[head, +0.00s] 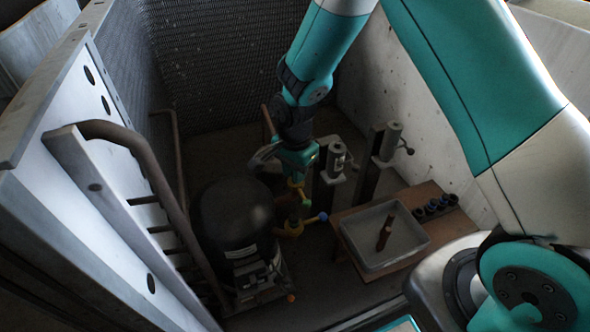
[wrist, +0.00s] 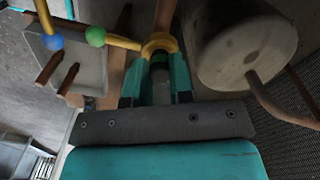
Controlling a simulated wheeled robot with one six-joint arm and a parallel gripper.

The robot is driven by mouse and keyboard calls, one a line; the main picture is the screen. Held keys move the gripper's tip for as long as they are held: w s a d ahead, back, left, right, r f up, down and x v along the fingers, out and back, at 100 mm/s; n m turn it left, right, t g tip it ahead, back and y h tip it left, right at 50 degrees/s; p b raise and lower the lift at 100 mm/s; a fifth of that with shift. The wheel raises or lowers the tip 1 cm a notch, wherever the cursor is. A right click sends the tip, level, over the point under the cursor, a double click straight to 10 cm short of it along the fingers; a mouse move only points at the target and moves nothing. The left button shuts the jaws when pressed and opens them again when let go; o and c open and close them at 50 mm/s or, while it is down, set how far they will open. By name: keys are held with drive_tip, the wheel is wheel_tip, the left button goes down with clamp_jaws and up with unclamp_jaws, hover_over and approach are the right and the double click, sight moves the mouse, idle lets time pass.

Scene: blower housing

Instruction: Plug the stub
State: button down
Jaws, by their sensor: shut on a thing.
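My gripper (wrist: 158,80) is shut on a small dark piece with a green band (wrist: 160,68), seen between the teal fingers in the wrist view. The far end of this piece meets a yellow ring-like fitting (wrist: 160,42); I cannot tell whether it is inside it or only against it. In the head view my gripper (head: 297,170) is above the yellow pipework (head: 291,229), beside the black tank. The fingertips and held piece are too small to make out there.
The black tank (head: 232,212) stands close left of the pipework. Two posts with grey cylinders (head: 393,140) stand behind right. A grey tray (head: 352,246) with a brown rod (head: 385,234) sits on a wooden bench (head: 425,190), beside several dark cups (head: 436,206). A white panel (head: 100,190) with a rail bounds the left.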

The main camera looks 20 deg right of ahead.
drive_tip(key=shift+c, duration=2.3)
unclamp_jaws()
drive_tip(key=shift+r+p, duration=3.3)
drive_tip(key=shift+r, duration=0.25)
